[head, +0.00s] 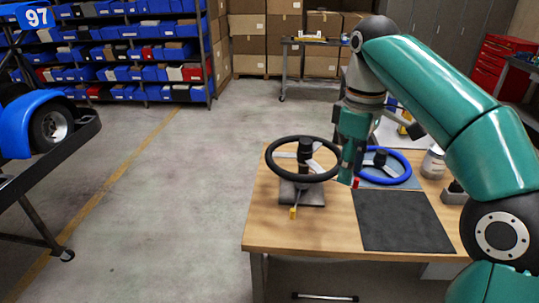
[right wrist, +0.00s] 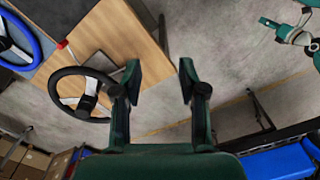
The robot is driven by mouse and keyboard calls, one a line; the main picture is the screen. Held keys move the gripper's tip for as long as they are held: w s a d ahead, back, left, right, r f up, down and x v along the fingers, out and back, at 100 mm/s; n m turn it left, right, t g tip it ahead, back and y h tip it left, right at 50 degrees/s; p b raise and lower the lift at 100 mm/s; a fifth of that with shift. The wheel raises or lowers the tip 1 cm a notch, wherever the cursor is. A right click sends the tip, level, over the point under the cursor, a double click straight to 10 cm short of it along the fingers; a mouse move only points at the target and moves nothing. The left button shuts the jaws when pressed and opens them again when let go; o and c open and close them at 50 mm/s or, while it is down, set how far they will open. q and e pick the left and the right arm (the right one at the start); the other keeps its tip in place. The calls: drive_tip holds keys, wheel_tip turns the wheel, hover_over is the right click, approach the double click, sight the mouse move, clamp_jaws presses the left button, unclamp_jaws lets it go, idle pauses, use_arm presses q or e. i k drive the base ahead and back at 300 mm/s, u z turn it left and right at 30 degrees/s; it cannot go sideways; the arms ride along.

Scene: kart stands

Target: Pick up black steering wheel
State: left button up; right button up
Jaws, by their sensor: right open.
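The black steering wheel (head: 304,152) sits nearly level on a small stand (head: 312,195) at the left side of the wooden table. In the right wrist view the black wheel (right wrist: 88,99) lies left of the fingers. My right gripper (head: 350,182) points down just right of the black wheel, between it and the blue wheel. Its jaws (right wrist: 159,72) are open with nothing between them; whether a finger touches the rim cannot be told. A teal part of my left arm or gripper (right wrist: 284,32) shows at the upper right of the right wrist view; its jaws are unclear.
A blue steering wheel (head: 387,180) sits close on the right. A dark mat (head: 402,222) lies bare at the table's (head: 275,237) front. A pale can (head: 433,163) stands far right.

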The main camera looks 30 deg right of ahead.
sight(308, 144)
drive_tip(key=u, duration=0.05)
drive_tip(key=i, duration=0.15)
drive_tip(key=u, duration=1.5)
drive_tip(key=i, duration=2.05)
drive_tip(key=z, duration=3.35)
drive_tip(key=i, duration=0.55)
drive_tip(key=z, duration=0.35)
